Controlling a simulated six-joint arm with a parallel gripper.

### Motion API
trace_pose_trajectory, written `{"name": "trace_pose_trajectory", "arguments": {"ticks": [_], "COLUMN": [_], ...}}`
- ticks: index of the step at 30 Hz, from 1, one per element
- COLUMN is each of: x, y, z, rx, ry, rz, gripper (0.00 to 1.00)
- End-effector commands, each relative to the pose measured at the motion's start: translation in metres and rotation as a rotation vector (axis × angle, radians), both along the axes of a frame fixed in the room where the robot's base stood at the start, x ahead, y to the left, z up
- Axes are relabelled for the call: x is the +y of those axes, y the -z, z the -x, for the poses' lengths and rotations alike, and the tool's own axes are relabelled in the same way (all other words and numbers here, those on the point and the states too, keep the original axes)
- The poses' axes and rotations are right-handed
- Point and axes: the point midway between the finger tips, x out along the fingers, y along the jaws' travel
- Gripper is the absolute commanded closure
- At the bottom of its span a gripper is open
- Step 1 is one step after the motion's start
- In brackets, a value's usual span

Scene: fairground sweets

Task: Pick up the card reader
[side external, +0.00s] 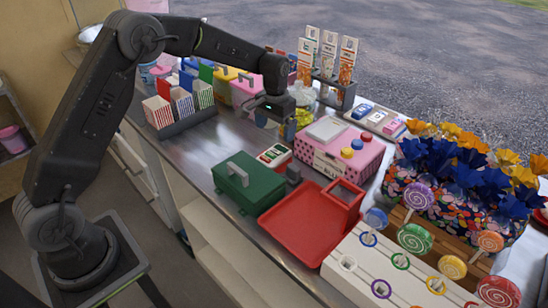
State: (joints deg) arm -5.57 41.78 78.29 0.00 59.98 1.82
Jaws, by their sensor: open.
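I cannot tell for sure which thing is the card reader. My gripper (275,125) is open and points down above the counter, behind that panel and left of the pink machine. Nothing shows between its fingers. It is apart from the grey block. Its fingers are small and partly dark against the things behind.
A green box with a handle (250,188), a red tray (300,232) and a pink machine with buttons (330,163) crowd the counter (215,150). Striped cartons (182,102) stand left, tall card holders (329,65) behind. Lollipops (414,238) and blue and orange flowers stand right.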

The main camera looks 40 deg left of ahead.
Motion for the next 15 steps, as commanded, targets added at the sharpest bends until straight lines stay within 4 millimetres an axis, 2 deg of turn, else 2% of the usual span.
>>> {"name": "trace_pose_trajectory", "arguments": {"ticks": [3, 11, 15], "x": [0.0, 0.0, 0.002], "y": [0.022, 0.041, 0.06], "z": [0.001, 0.001, 0.003], "rx": [0.003, 0.001, 0.004], "ry": [0.0, 0.0, 0.0], "rz": [0.0, 0.0, 0.0], "gripper": [0.06, 0.06, 0.06]}}
